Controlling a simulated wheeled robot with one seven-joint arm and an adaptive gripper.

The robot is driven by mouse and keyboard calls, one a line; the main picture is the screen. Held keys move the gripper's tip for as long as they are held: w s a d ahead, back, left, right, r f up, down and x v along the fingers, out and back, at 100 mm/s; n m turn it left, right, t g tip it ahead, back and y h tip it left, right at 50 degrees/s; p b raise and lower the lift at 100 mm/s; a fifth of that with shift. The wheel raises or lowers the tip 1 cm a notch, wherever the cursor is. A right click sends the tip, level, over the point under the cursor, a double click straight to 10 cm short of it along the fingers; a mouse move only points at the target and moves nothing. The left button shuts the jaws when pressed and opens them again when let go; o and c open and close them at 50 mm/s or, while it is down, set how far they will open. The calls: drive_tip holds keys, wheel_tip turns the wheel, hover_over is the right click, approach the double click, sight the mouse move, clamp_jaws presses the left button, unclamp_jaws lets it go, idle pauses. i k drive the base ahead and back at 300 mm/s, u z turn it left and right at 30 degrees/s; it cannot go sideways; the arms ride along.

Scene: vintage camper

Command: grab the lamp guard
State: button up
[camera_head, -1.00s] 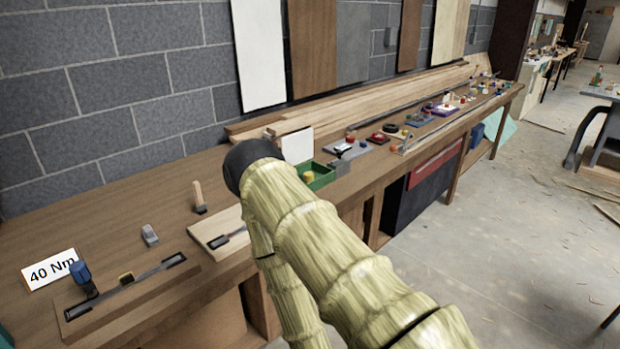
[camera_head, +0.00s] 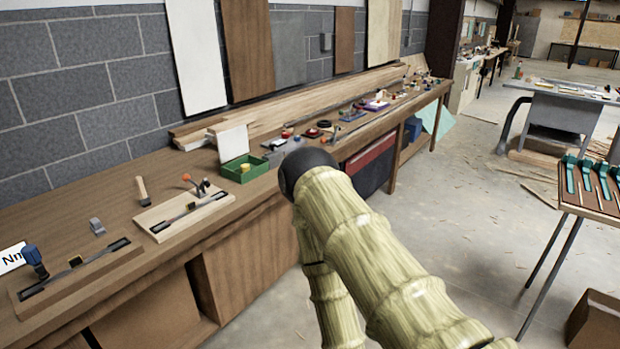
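I cannot make out a lamp guard in the head view; the small items on the workbench (camera_head: 95,190) are too small or far to tell apart. My arm crosses the middle of the picture, with pale, ringed, bamboo-like links and a black rounded joint in front of the bench. My gripper is not in view, so I cannot see its fingers or whether it holds anything.
A green tray (camera_head: 243,174) and a wooden board with a lever (camera_head: 184,213) sit on the bench. Long planks (camera_head: 330,104) lie along the wall. A table with green-handled tools (camera_head: 590,190) and a cardboard box (camera_head: 597,318) stand at right. Open floor (camera_head: 460,250) lies between.

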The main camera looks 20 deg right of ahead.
sight(245, 168)
drive_tip(key=u, duration=0.15)
drive_tip(key=k, duration=0.35)
drive_tip(key=z, duration=1.35)
drive_tip(key=i, duration=1.15)
drive_tip(key=u, duration=0.8)
drive_tip(key=i, duration=0.75)
drive_tip(key=u, duration=0.85)
